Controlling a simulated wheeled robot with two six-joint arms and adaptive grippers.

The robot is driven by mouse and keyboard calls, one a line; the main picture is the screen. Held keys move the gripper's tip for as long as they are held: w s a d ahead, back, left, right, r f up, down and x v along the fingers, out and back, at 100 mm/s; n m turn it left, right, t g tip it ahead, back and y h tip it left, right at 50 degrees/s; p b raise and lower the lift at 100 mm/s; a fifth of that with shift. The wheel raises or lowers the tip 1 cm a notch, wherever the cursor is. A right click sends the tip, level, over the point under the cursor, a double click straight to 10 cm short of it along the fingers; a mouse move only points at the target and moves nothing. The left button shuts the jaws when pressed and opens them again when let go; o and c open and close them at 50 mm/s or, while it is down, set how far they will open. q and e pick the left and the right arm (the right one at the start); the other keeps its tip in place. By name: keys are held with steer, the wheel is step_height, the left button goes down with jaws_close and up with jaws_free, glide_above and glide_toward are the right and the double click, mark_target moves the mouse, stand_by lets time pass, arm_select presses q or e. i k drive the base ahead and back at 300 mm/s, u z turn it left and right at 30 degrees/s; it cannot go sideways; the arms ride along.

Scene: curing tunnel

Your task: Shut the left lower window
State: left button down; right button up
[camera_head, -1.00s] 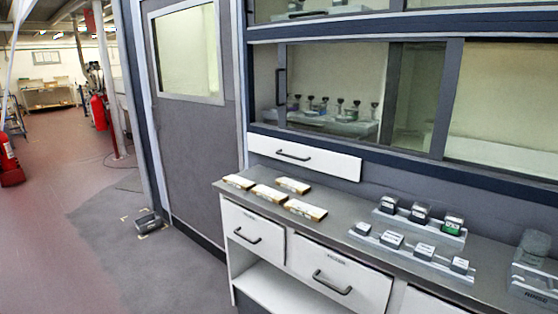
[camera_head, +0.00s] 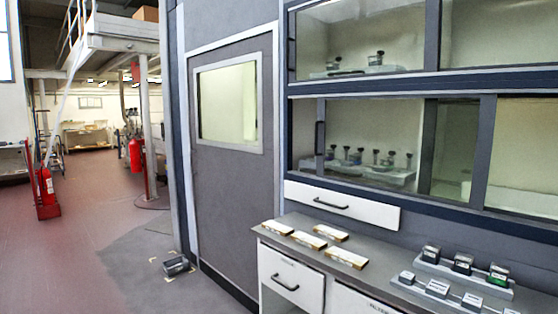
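The left lower window (camera_head: 370,130) is a glass sliding pane in the lower row of the grey wall's dark frame. Its left upright, with a dark vertical handle (camera_head: 319,138), stands a little right of the frame's left side. A narrow gap lies between them, so the pane appears partly open. Toward its right end, a darker strip of glass (camera_head: 452,150) lies between two uprights, where the panes seem to overlap. Neither of my grippers is in view.
Below the window are a white drawer (camera_head: 342,202) and a grey counter (camera_head: 290,238) with flat boxes (camera_head: 306,237) and small labelled blocks (camera_head: 463,262). A closed door (camera_head: 230,180) is left of it. A dark object (camera_head: 176,265) lies on the floor; open floor is at left.

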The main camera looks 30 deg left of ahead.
mark_target(487, 109)
steer(key=u, duration=0.5)
steer(key=i, duration=0.85)
steer(key=u, duration=0.15)
